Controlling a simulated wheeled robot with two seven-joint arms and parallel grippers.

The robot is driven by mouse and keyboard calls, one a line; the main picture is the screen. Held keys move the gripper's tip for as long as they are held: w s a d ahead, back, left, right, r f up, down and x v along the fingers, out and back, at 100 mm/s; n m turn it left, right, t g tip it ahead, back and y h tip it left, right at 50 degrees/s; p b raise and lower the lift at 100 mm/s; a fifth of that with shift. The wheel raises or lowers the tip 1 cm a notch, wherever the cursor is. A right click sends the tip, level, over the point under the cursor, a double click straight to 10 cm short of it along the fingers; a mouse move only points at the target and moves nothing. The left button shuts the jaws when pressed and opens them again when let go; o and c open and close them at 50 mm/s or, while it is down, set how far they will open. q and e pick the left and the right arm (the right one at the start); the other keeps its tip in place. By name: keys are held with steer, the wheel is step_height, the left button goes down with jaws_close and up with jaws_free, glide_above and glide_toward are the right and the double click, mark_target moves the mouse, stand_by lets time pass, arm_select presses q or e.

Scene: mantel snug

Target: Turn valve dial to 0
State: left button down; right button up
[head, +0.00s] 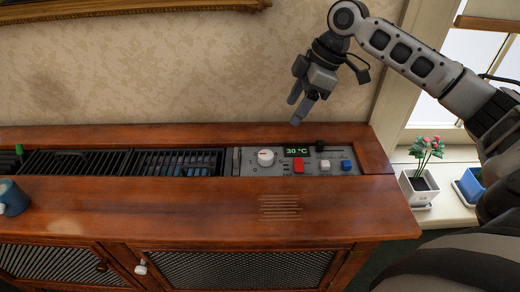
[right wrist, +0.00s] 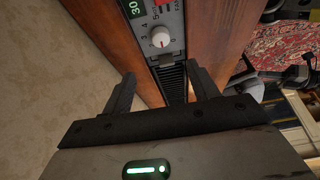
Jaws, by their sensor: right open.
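The valve dial is a round white knob (head: 265,157) on the grey control panel (head: 250,168), set into the top of the wooden cabinet. In the right wrist view the dial (right wrist: 160,37) shows printed numbers around it and a red mark on its face; which number it points to is too small to tell. My right gripper (head: 302,104) is open and empty, above and to the right of the dial in the head view. In the right wrist view its two fingers (right wrist: 163,88) stand apart, with the dial beyond them. My left gripper is not in view.
The panel also has a green display reading 30 °C (head: 297,151), a red button (head: 298,166), a white button (head: 325,165) and a blue button (head: 346,165). Black grilles (head: 95,162) lie left of it. A blue mug (head: 12,198) and potted flower (head: 420,180) stand at the sides.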

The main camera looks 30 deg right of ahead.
steer(key=b, duration=0.2)
glide_above(267, 154)
steer(key=s+d, duration=0.2)
steer(key=f, duration=0.8)
steer(key=shift+w+d+f, duration=0.15)
steer(key=shift+w+f, duration=0.05)
steer(key=shift+f, duration=0.15)
steer(key=x, duration=0.5)
steer(key=shift+w+f+b, duration=0.1)
steer(key=shift+b, duration=0.2)
steer(key=shift+w+a+f, duration=0.1)
steer(key=shift+a+f, duration=0.15)
steer(key=shift+f, duration=0.15)
